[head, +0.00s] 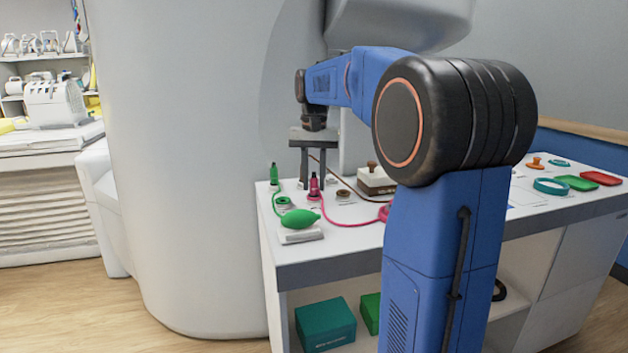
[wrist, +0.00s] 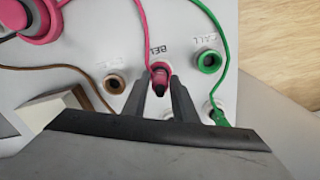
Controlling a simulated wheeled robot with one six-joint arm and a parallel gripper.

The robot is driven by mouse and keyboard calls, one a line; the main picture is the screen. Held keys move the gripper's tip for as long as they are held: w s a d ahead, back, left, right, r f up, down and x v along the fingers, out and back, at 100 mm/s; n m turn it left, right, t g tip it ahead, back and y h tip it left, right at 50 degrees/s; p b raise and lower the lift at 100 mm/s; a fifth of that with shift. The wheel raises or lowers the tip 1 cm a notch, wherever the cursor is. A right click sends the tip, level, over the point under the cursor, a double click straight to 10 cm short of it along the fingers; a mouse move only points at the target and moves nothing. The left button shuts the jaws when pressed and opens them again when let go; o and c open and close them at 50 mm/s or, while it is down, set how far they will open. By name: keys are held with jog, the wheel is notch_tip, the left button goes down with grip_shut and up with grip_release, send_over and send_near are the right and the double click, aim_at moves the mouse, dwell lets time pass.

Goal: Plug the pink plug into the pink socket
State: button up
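The pink plug (head: 314,186) stands upright on the white bench top, its pink cable running off to the right. In the wrist view its dark top and pink body (wrist: 160,75) show at the BELL-like label. The pink socket is at this spot, mostly hidden by the plug; I cannot tell how deep the plug sits. My gripper (head: 314,187) points down with one finger on each side of the plug. In the wrist view, narrow gaps show between the fingers (wrist: 160,82) and the plug, so it looks open.
A green socket (wrist: 209,61) and a brown socket (wrist: 115,83) flank the spot. A green plug (head: 274,175) stands to the left. A green bulb (head: 301,220) lies in front. The large white magnet housing (head: 190,150) rises left of the bench.

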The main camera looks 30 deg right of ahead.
jog(key=shift+o, duration=1)
notch_tip(320, 180, up, 17)
jog(key=shift+r, duration=0.2)
